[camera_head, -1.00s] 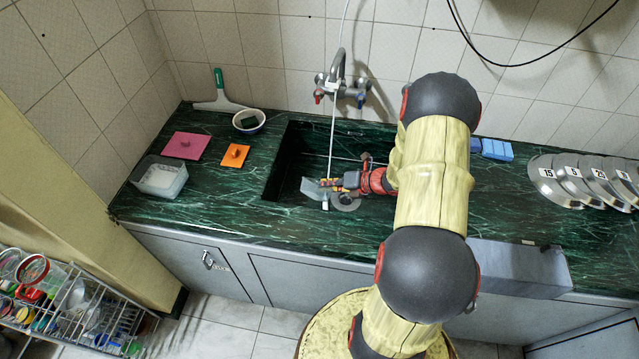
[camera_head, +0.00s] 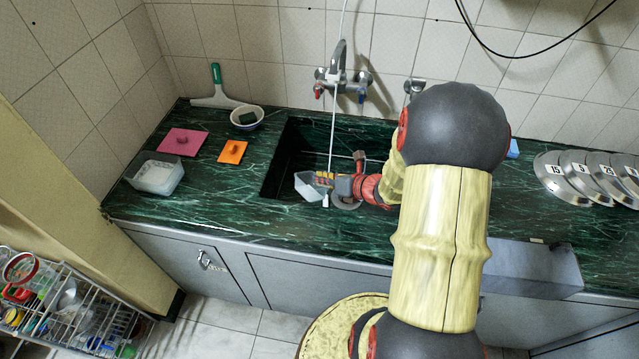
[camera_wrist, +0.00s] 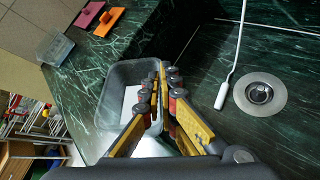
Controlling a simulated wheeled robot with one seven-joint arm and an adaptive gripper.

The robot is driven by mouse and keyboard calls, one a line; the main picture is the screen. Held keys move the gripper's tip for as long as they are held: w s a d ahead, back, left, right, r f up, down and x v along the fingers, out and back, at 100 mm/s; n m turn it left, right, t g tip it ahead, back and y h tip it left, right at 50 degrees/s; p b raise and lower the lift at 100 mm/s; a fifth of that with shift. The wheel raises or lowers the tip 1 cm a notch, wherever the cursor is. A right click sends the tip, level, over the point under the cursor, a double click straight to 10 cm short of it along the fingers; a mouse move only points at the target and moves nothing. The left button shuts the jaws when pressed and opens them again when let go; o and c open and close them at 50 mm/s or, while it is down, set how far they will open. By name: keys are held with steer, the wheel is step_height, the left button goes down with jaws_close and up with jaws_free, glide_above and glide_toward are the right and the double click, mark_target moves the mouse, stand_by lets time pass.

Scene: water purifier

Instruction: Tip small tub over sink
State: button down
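The small clear tub (camera_head: 308,187) is over the dark sink basin (camera_head: 283,160), near its front left part. My gripper (camera_head: 325,180) is shut on the tub's right wall. In the wrist view the fingers (camera_wrist: 163,95) close on the wall of the tub (camera_wrist: 103,105), and a pale patch shows inside it. The tub looks tilted, but I cannot tell exactly how far. The fingers hide part of its rim. The round drain (camera_wrist: 260,93) lies to the right of the tub in the wrist view.
A white hose (camera_head: 333,125) hangs into the sink below the tap (camera_head: 340,75). A larger tub (camera_head: 158,177), a pink lid (camera_head: 182,141), an orange lid (camera_head: 232,152) and a bowl (camera_head: 247,117) stand on the left counter. Numbered metal lids (camera_head: 560,180) lie at right.

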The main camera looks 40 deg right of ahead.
mark_target(319, 191)
steer(key=shift+s+a+r+n+t+h+b, duration=0.25)
steer(key=shift+a+b, duration=0.15)
steer(key=shift+b, duration=0.5)
steer(key=shift+s+a+r+n+t+h+b, duration=0.15)
steer(key=shift+a+n+h+b, duration=0.2)
steer(key=shift+b, duration=0.6)
steer(key=shift+s+a+r+n+t+h+b, duration=0.2)
steer(key=shift+a+b, duration=0.25)
steer(key=shift+b, duration=0.45)
steer(key=a+b, duration=0.1)
steer(key=b, duration=0.2)
steer(key=shift+s+n, duration=0.15)
steer(key=shift+n, duration=0.15)
steer(key=shift+s+a+n+t+h+b, duration=0.2)
steer(key=shift+a+n+t+h+b, duration=0.1)
steer(key=shift+a+t+h+b, duration=0.15)
